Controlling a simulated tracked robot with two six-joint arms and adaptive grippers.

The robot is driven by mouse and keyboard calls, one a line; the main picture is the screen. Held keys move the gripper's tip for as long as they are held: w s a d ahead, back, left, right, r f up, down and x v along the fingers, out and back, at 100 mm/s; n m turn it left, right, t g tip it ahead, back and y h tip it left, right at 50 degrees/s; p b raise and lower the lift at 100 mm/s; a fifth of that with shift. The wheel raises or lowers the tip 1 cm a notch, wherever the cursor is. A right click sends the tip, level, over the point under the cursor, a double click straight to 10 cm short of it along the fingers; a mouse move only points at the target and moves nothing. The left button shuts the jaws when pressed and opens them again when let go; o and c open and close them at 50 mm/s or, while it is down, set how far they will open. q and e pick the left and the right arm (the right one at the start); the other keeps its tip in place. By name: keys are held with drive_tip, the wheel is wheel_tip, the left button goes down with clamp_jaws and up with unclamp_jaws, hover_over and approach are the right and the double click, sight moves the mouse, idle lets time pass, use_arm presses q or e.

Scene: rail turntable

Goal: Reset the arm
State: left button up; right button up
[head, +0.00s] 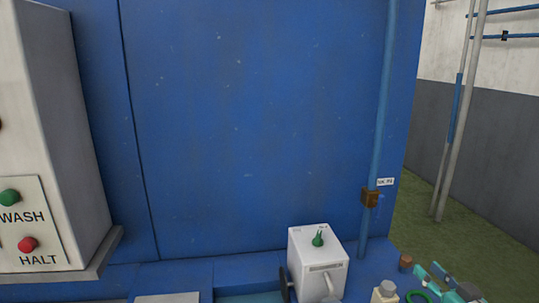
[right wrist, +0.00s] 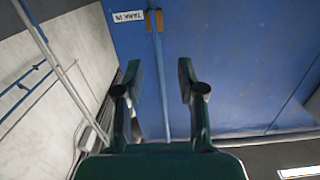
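My right gripper (head: 430,273) shows at the bottom right of the head view, low and right of the white box. In the right wrist view its two dark green fingers (right wrist: 158,70) stand wide apart with nothing between them. Beyond them are the blue wall and a blue pipe, and the fingers appear clear of both. My left gripper is in neither view.
A large blue wall (head: 260,110) fills the middle, with a vertical blue pipe (head: 383,100) and brown fitting (head: 370,197). A white box (head: 318,266) with a green knob stands below. A grey panel (head: 40,225) with WASH and HALT buttons is at left. Green floor lies right.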

drive_tip(key=s+a+f+m+g+y, duration=0.15)
drive_tip(key=a+f+g, duration=0.25)
drive_tip(key=a+f, duration=0.55)
drive_tip(key=s+a+f+m+g, duration=0.15)
drive_tip(key=a+f+g, duration=0.3)
drive_tip(key=f, duration=0.95)
drive_tip(key=s+a+f+g, duration=0.2)
drive_tip(key=s+a+f, duration=0.2)
drive_tip(key=s, duration=0.3)
drive_tip(key=s+a+f+g+y, duration=0.1)
drive_tip(key=s+a+f+g, duration=0.2)
drive_tip(key=s+a+f, duration=0.2)
drive_tip(key=s+a+f+g, duration=0.3)
drive_tip(key=s+a+f, duration=0.2)
drive_tip(key=s, duration=0.4)
drive_tip(key=shift+s+a+n, duration=0.25)
drive_tip(key=shift+a+n, duration=0.15)
drive_tip(key=shift+a, duration=0.25)
drive_tip(key=shift+w+g, duration=0.1)
drive_tip(key=shift+g, duration=0.15)
